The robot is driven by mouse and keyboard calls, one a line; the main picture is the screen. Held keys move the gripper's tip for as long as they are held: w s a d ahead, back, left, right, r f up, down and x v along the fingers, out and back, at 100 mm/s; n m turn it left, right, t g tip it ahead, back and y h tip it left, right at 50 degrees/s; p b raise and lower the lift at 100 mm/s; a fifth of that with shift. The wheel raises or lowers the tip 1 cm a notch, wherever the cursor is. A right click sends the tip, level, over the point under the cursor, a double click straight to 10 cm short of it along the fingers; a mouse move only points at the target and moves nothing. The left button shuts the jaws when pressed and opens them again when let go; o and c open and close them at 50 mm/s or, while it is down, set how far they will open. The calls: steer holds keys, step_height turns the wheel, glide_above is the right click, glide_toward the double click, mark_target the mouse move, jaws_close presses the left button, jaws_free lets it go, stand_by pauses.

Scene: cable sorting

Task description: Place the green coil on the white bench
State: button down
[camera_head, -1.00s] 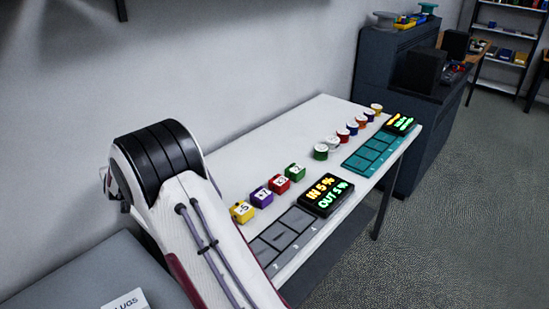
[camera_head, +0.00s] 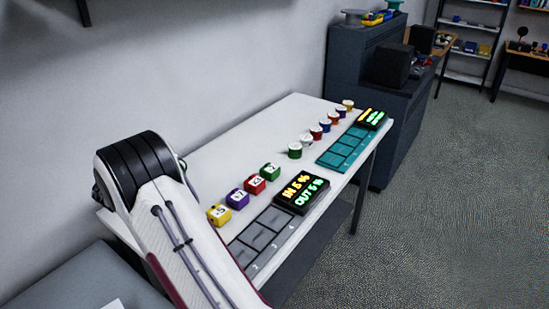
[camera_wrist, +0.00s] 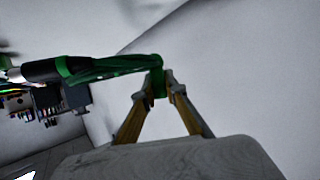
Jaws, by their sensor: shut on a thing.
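The green coil (camera_wrist: 110,68) is in my gripper (camera_wrist: 158,92) in the wrist view. The fingers are shut on a green band at its right end, and the rest stretches left to a black part with a bright tip. The white bench (camera_head: 232,150) runs from my arm to the back right in the head view. My arm hides its near left part, and my gripper is hidden there. A thin dark green curve, perhaps part of the coil, shows at the right of my arm's black joint. I cannot tell the coil's height over the bench.
Numbered coloured blocks (camera_head: 238,198) stand in a row, with a grey tray (camera_head: 246,256) and a lit display (camera_head: 302,193) before them. Several small spools (camera_head: 316,132) stand by a teal tray (camera_head: 342,148). The bench's back strip is clear. A dark cabinet (camera_head: 350,75) stands beyond.

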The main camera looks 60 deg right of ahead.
steer(key=shift+s+d, duration=0.1)
steer(key=shift+d, duration=0.1)
steer(key=shift+f, duration=0.15)
stand_by(0.3)
steer(key=shift+f, duration=3)
steer(key=shift+f, duration=1.9)
steer(key=shift+f, duration=0.1)
steer(key=c, duration=2.1)
jaws_free()
steer(key=shift+a, duration=0.1)
